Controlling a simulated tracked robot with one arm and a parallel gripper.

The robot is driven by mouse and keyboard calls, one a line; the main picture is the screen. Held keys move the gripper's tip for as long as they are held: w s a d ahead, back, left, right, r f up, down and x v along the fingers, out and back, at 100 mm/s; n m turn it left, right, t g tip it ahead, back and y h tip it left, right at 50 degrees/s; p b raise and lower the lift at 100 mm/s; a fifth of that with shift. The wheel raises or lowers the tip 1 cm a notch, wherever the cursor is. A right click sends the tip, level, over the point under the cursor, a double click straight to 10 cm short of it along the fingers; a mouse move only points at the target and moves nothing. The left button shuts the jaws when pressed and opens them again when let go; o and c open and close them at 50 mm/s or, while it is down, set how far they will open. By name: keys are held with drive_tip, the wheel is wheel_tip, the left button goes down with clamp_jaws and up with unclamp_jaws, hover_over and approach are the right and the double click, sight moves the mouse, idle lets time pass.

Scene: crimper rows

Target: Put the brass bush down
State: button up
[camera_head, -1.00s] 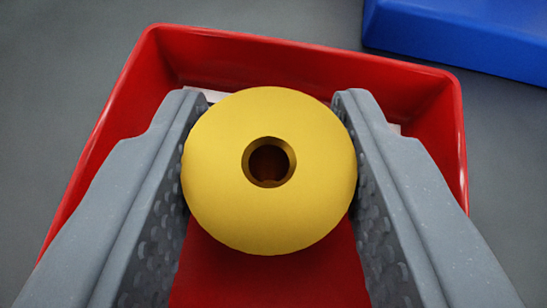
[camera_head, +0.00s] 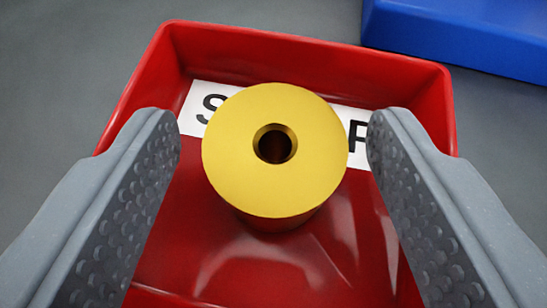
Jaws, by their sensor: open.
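The brass bush (camera_head: 235,165) is a yellow cylinder with a round hole in its top face. It stands upright inside the red tray (camera_head: 300,48), on or just above its floor. It covers the middle of a white label (camera_head: 192,105) with black letters, of which an S and what looks like an R show. My gripper (camera_head: 273,135) is open, with one grey textured finger on each side of the bush. A gap shows between each finger and the bush.
A blue object (camera_head: 460,40), perhaps another tray, lies on the grey surface (camera_head: 80,60) at the top right, beyond the red tray. The tray's red walls rise around the bush and close outside my fingers. The grey surface at the left is clear.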

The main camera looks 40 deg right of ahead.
drive_tip(key=v, duration=1)
drive_tip(key=shift+s+r, duration=0.2)
drive_tip(key=shift+s, duration=0.05)
drive_tip(key=shift+a, duration=0.1)
drive_tip(key=w+a+r+n+t+y, duration=0.2)
drive_tip(key=a+r, duration=0.4)
drive_tip(key=r, duration=0.4)
drive_tip(key=w+a+r+n+t+y, duration=0.1)
drive_tip(key=w+a+r, duration=0.2)
drive_tip(key=a+r, duration=0.55)
drive_tip(key=w+a+r+n+t+y, duration=0.2)
drive_tip(key=a+r, duration=0.2)
drive_tip(key=r, duration=0.8)
drive_tip(key=s+a+r+n+y, duration=0.1)
drive_tip(key=s+a+r, duration=0.5)
drive_tip(key=r, duration=0.4)
drive_tip(key=s+a+r+n+y, duration=0.1)
drive_tip(key=s+a+r, duration=0.6)
drive_tip(key=r, duration=0.3)
drive_tip(key=shift+r+t+y, duration=0.3)
drive_tip(key=shift+r+t, duration=0.05)
drive_tip(key=shift+t, duration=0.05)
